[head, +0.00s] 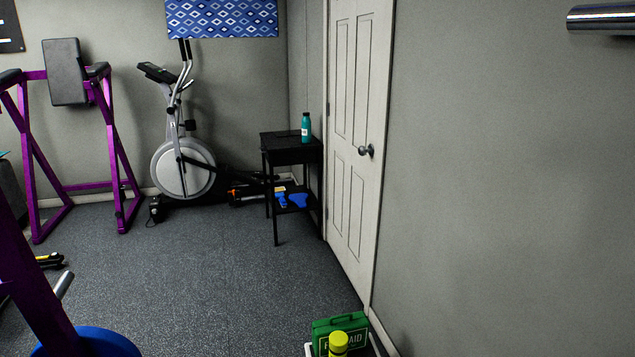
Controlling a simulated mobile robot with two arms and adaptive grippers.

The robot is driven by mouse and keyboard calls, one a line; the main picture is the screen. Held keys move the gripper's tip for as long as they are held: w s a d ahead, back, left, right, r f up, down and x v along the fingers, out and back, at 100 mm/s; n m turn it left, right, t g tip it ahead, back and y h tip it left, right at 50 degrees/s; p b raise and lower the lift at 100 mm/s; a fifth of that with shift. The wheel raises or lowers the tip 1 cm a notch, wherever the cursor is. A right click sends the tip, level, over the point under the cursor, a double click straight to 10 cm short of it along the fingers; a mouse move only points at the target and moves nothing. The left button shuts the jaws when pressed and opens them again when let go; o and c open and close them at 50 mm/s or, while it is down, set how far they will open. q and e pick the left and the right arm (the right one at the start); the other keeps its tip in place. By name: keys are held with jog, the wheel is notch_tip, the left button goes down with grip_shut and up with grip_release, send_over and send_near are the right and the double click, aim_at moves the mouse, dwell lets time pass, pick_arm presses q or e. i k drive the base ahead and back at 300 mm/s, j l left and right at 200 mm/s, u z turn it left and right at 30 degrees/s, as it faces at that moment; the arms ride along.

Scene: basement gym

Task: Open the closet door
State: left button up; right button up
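The closet door (354,130) is a white panelled door in the right-hand wall, seen at a steep angle. It looks shut in its frame. Neither of my grippers shows in the head view, and nothing is seen touching the door or the knob.
A black side table (291,153) with a teal bottle (306,128) stands beside the door's left edge. A green first aid box (341,328) and a yellow-capped bottle (338,345) are at the bottom, near the wall. An elliptical (183,168) and purple gym frame (117,155) stand left. The middle floor is clear.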

aim_at(356, 38)
jog(key=i+j+u, duration=0.25)
jog(key=i+u, duration=0.15)
jog(key=i, duration=0.55)
jog(key=i+u, duration=0.4)
jog(key=i, duration=0.5)
